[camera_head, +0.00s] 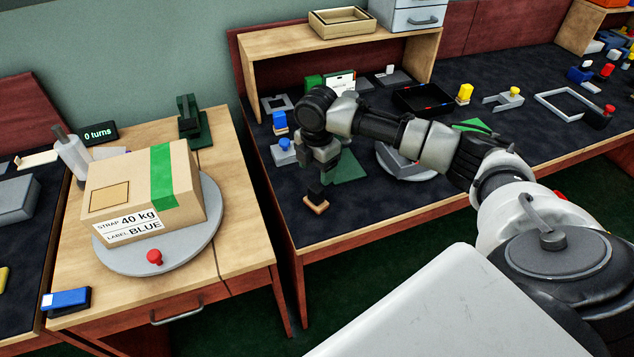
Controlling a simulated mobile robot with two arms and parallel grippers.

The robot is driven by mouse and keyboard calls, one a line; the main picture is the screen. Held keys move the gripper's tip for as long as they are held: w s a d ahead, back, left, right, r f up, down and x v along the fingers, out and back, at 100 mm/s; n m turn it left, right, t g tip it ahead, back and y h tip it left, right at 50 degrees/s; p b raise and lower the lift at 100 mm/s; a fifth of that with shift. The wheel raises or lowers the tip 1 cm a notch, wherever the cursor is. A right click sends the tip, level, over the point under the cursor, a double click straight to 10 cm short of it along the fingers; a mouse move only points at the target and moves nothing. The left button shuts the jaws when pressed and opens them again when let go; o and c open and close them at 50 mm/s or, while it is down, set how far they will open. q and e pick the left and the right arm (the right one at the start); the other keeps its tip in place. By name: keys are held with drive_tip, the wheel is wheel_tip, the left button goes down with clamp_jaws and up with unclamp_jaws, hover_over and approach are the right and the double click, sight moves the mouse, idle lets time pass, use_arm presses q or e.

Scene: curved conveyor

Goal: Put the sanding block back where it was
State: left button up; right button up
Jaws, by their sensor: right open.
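A small block with a black top and a tan base (316,203), which looks like the sanding block, rests on the dark mat near the front edge of the right-hand bench. My right gripper (323,166) points down just above and behind the block. It is open, and nothing shows between its fingers. In the picture a small gap seems to lie between the fingertips and the block; I cannot tell the exact height. My left gripper is out of view.
Blue-topped items (283,152) stand left of my right gripper. A green sheet (346,168) and a grey round plate (408,172) lie to its right. The mat around the block is clear. A carton (186,180) sits on a turntable (203,238) at left.

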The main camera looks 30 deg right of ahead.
sight(317, 186)
drive_tip(key=shift+r, duration=1.6)
